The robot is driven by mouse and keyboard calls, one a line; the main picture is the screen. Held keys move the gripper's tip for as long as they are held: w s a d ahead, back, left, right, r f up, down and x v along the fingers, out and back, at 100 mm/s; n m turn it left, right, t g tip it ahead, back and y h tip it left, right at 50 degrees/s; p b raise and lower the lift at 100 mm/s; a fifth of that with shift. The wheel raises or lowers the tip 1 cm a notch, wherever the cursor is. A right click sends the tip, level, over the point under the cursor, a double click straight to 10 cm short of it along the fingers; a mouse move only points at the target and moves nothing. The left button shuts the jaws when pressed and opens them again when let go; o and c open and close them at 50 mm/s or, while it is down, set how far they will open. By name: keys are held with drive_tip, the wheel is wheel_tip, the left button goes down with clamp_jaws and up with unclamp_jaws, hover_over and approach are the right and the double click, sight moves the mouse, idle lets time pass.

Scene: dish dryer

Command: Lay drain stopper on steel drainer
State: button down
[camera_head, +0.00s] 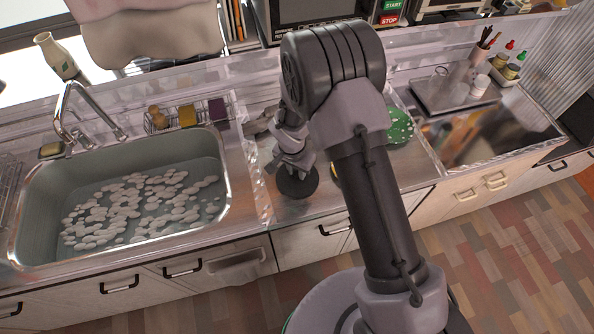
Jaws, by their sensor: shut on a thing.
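The drain stopper (297,183) is a dark round disc below my gripper (292,163), over the metal counter right of the sink. My gripper is shut on its upper part. The steel drainer (312,206) appears to be this flat metal surface with a raised clear edge beside the sink. I cannot tell whether the stopper touches the surface or hangs just above it. My arm hides much of the surface to the right and behind.
The sink (50,215) at left holds water and many pale floating bits under a tap (68,115). A wire rack (188,116) with sponges stands behind. A green dotted item (400,126) lies right of my arm. Bare metal shows in front of the stopper.

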drive_tip(key=shift+s+f, duration=0.1)
drive_tip(key=c, duration=1.2)
unclamp_jaws()
drive_tip(key=shift+c, duration=0.2)
